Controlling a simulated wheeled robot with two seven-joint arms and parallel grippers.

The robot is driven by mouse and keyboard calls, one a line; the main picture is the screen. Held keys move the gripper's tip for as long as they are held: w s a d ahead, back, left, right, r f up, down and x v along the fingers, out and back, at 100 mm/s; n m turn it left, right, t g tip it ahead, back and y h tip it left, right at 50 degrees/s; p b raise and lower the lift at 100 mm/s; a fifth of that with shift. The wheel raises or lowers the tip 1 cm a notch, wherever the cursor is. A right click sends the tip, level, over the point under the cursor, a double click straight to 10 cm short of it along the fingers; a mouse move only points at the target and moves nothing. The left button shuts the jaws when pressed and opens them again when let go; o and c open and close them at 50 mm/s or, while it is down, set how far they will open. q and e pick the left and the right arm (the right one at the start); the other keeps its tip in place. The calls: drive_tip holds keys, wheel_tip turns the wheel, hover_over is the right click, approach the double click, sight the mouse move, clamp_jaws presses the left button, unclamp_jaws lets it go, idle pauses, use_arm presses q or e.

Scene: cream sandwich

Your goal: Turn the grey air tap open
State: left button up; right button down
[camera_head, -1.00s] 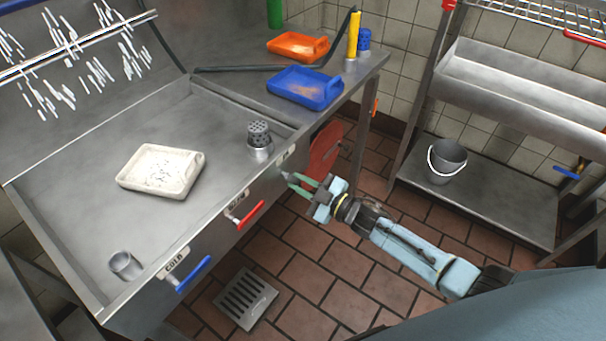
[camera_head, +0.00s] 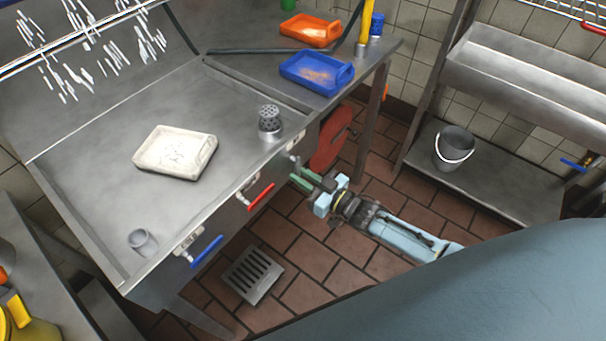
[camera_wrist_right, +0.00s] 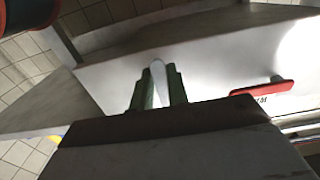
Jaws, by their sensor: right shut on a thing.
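The grey air tap (camera_wrist_right: 157,68) shows in the right wrist view as a pale lever between the green fingers of my right gripper (camera_wrist_right: 157,88). In the head view my right gripper (camera_head: 303,179) is at the front face of the steel sink counter, right of the red tap handle (camera_head: 261,197). It is shut on the grey tap's lever. The fingers and the counter edge hide most of the lever in the head view. The blue cold tap handle (camera_head: 207,251) is further left on the same front. My left gripper is not in view.
A red disc (camera_head: 330,138) is beyond the gripper. A floor drain (camera_head: 252,274) lies below. A grey bucket (camera_head: 453,150) stands on the right shelf.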

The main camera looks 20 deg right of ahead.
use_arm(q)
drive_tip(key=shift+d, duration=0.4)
use_arm(e)
drive_tip(key=c, duration=1.4)
unclamp_jaws()
drive_tip(key=shift+o, duration=0.2)
